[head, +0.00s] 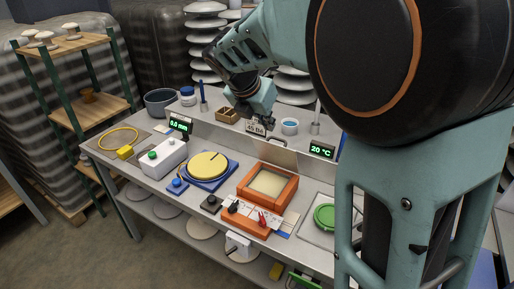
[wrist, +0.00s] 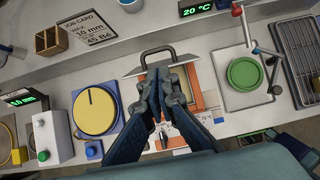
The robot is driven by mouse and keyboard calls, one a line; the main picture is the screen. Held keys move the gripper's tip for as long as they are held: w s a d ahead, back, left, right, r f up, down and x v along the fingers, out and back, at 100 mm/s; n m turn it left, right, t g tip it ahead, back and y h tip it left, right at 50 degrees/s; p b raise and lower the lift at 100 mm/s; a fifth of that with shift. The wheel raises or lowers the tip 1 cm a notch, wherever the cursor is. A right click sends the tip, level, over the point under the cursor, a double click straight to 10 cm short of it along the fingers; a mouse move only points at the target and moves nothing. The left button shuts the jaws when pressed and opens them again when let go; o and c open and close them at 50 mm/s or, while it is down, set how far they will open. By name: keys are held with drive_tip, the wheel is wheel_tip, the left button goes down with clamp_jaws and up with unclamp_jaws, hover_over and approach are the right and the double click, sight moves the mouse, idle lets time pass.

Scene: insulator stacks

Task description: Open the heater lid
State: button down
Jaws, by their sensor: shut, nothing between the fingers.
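The heater is an orange box (head: 252,198) with a cream, square inside showing, on the bench in the head view. Its grey lid (head: 277,153) stands raised along the heater's back edge, with a dark handle (head: 277,141) on top. In the wrist view the lid's handle (wrist: 158,50) lies just beyond my fingertips, and the orange heater (wrist: 194,82) is partly hidden behind my fingers. My gripper (wrist: 163,98) is shut and empty. In the head view my gripper (head: 264,122) hangs above and behind the lid, apart from it as far as I can tell.
A blue base with a yellow disc (head: 208,166) is left of the heater. A green disc (head: 325,216) lies on a plate to the right. A back shelf carries a 20 °C display (head: 321,150), a cup (head: 289,126) and a wooden box (head: 227,115).

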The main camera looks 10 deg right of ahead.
sight(275, 146)
drive_tip(key=x, duration=0.9)
drive_tip(key=shift+w+f+b, duration=0.15)
drive_tip(key=shift+f+b, duration=0.15)
drive_tip(key=shift+f, duration=0.1)
drive_tip(key=shift+r+p, duration=0.1)
drive_tip(key=shift+p, duration=0.2)
drive_tip(key=shift+w+d+r+p, duration=0.15)
drive_tip(key=shift+w+r+p, duration=0.1)
drive_tip(key=shift+p, duration=0.55)
drive_tip(key=shift+f, duration=0.15)
drive_tip(key=shift+d+g+y+p, duration=0.1)
drive_tip(key=shift+g+y+p, duration=0.2)
drive_tip(key=shift+p, duration=0.1)
drive_tip(key=shift+w+d+g+p, duration=0.3)
drive_tip(key=shift+w+p, duration=0.2)
drive_tip(key=shift+p, duration=1.15)
